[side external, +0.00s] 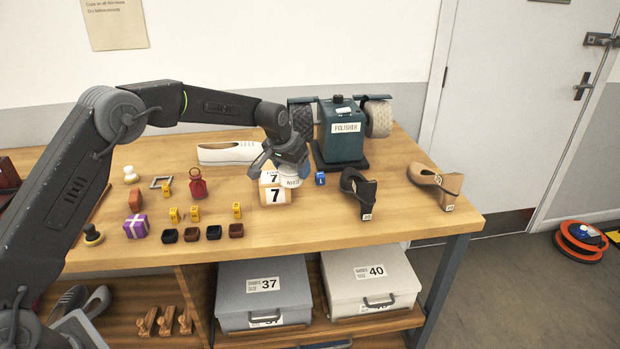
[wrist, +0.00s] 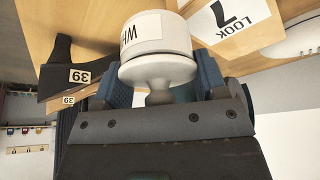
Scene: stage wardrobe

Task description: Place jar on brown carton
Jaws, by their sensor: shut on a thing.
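A white jar (side external: 289,182) with a printed label is held in my gripper (side external: 296,170). In the wrist view the jar (wrist: 155,52) hangs by its knobbed lid between the two blue fingers of my gripper (wrist: 163,82). The brown carton (side external: 267,198) stands on the table with a white "7" label on its front and another on top. In the side view the jar overlaps the carton's right part. In the wrist view the carton (wrist: 235,22) shows a "LOOK 7" label just beside the jar. Whether the jar touches the carton cannot be told.
A green polisher (side external: 343,135) stands behind on the right. A red pouch (side external: 198,186) and several small items stand left.

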